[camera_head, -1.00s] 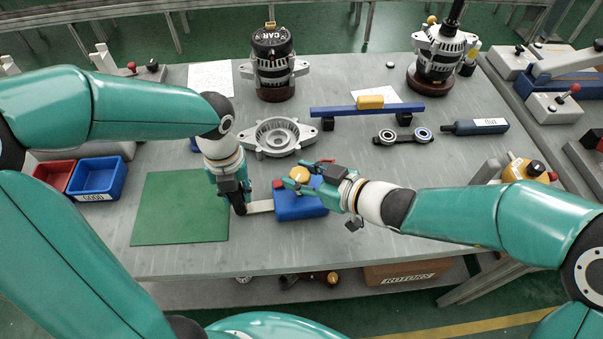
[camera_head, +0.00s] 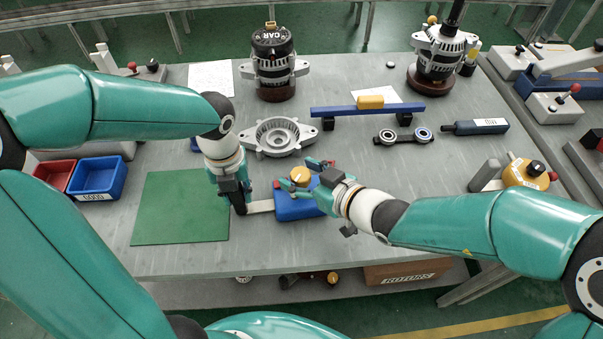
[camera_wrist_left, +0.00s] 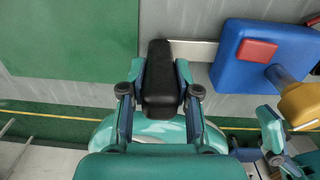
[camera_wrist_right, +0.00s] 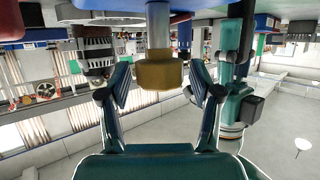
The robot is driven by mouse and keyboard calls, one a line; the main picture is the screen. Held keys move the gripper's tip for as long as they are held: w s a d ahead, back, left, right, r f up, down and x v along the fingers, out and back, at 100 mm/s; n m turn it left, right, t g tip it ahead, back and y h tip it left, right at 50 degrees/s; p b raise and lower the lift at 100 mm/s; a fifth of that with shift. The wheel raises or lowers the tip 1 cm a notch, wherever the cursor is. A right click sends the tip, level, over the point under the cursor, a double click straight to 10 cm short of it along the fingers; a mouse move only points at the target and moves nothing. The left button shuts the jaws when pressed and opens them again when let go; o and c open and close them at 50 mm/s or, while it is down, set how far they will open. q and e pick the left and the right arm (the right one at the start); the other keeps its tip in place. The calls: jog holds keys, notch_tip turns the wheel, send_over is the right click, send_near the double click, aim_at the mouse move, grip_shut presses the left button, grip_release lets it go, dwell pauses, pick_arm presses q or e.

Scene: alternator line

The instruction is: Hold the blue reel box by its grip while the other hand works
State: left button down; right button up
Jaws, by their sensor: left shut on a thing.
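The blue reel box (camera_head: 296,208) lies near the front middle of the bench. A light flat bar (camera_head: 261,206) runs from its left side to a black grip (camera_wrist_left: 160,80). My left gripper (camera_head: 239,206) is shut on this grip, pointing down at it. A yellow knob (camera_head: 301,176) stands on a shaft on the box; a red patch (camera_wrist_left: 255,50) is on the box top. My right gripper (camera_head: 306,173) is open, with its fingers on either side of the knob. The right wrist view shows the knob (camera_wrist_right: 160,73) between the fingers, with gaps both sides.
A green mat (camera_head: 180,208) lies left of the grip. Blue (camera_head: 97,192) and red (camera_head: 58,174) bins stand further left. A grey housing (camera_head: 278,151) sits behind the box, with a blue rail (camera_head: 367,108) behind right.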

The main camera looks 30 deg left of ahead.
jog(key=shift+d, duration=0.1)
jog(key=v, duration=1.1)
jog(key=shift+d, duration=0.4)
jog(key=shift+s, duration=0.15)
